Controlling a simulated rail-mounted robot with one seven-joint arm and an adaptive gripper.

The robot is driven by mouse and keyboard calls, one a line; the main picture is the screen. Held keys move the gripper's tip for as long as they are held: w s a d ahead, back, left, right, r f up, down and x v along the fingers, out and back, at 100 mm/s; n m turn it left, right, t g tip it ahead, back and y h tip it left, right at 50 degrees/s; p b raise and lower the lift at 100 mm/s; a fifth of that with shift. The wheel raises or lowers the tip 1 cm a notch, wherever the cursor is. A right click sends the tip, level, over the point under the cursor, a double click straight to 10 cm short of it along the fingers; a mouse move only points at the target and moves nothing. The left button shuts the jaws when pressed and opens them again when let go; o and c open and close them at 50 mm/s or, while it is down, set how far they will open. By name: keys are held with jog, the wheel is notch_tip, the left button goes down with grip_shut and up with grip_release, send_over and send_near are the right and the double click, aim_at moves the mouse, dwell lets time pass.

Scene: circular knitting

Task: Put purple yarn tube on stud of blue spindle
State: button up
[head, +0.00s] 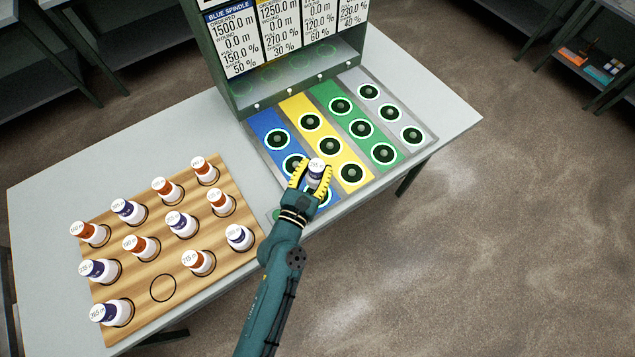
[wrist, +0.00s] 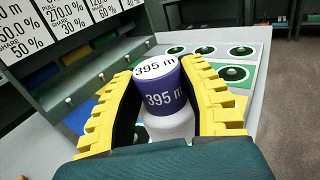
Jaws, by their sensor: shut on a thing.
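My gripper (head: 312,176) has yellow padded fingers shut on a purple and white yarn tube (head: 316,167). In the wrist view the tube (wrist: 162,98) reads "395 m" on its white top and purple band, and stands roughly upright between the fingers. The blue spindle strip (head: 262,120) is the leftmost on the mat. Its back stud (head: 277,139) is bare; the middle stud (head: 294,164) is partly behind my gripper, and the front one is mostly hidden. The tube is over the strip's front part, near the yellow border. I cannot tell its height or whether it touches a stud.
A wooden board (head: 227,240) at left holds several purple and orange tubes, with one empty circle (head: 163,288). Yellow (head: 292,103), green (head: 325,93) and grey (head: 382,85) strips have bare studs. A green cabinet with label panels (head: 238,50) stands behind.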

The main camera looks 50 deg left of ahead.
aim_at(317, 184)
notch_tip(317, 184, down, 9)
jog(key=b, duration=0.5)
jog(key=shift+r+b, duration=0.1)
jog(key=shift+b, duration=0.3)
jog(key=shift+r, duration=0.2)
jog(key=shift+f, duration=0.1)
jog(key=o, duration=0.7)
jog(key=shift+f, duration=0.15)
jog(key=o, duration=0.5)
